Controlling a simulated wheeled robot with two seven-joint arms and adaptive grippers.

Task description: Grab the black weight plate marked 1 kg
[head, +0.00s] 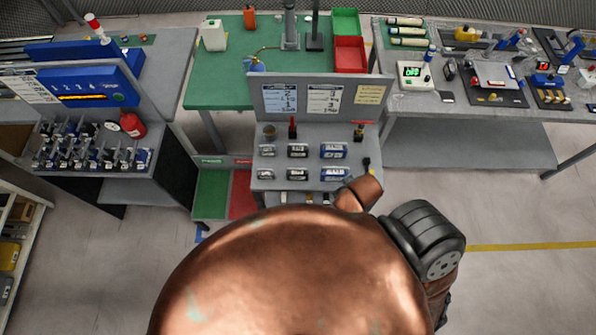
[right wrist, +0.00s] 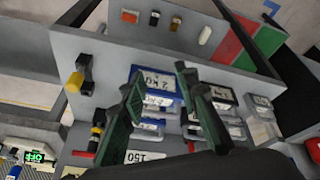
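Black-framed plates with pale labels stand in the middle column of the grey rack (head: 316,130), one (head: 298,150) above another (head: 297,174) in the head view. Their markings are too small to read there. In the right wrist view black plates (right wrist: 222,97) show beside and partly behind the right-hand finger; I cannot make out 1 kg on them. My right gripper (right wrist: 158,68) is open, its dark green fingers spread over the rack. A blue plate (right wrist: 160,80) marked 2 kg shows between them. The head view hides this gripper behind my copper arm. My left gripper is not in view.
Blue plates (head: 334,150) and small grey ones (head: 266,150) flank the black ones. The rack's back panel carries signs (head: 327,99). Green (head: 211,192) and red (head: 242,195) areas lie left of the rack.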

